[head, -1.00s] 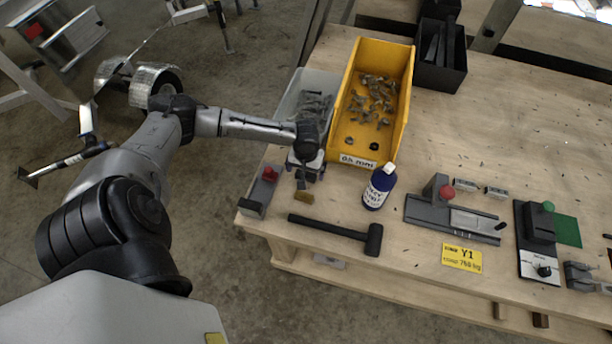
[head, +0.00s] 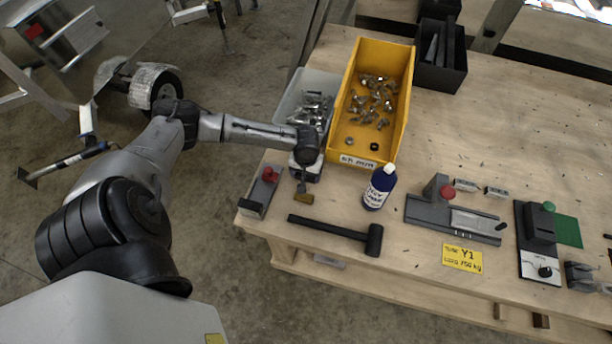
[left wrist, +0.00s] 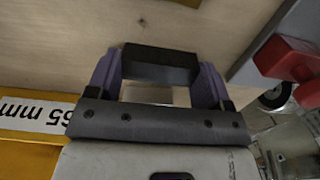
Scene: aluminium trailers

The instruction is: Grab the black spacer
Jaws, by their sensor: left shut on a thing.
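My left gripper (left wrist: 160,78) shows in the left wrist view with two purple fingers. They are shut on a dark rectangular block, the black spacer (left wrist: 160,62), which spans the gap between them. In the head view the left gripper (head: 303,184) is at the left end of the workbench, just in front of the grey bin. The spacer is too small there to make out clearly. My right gripper is in neither view.
A yellow bin (head: 346,108) of metal parts stands right of the gripper, and a grey bin (head: 284,108) behind it.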

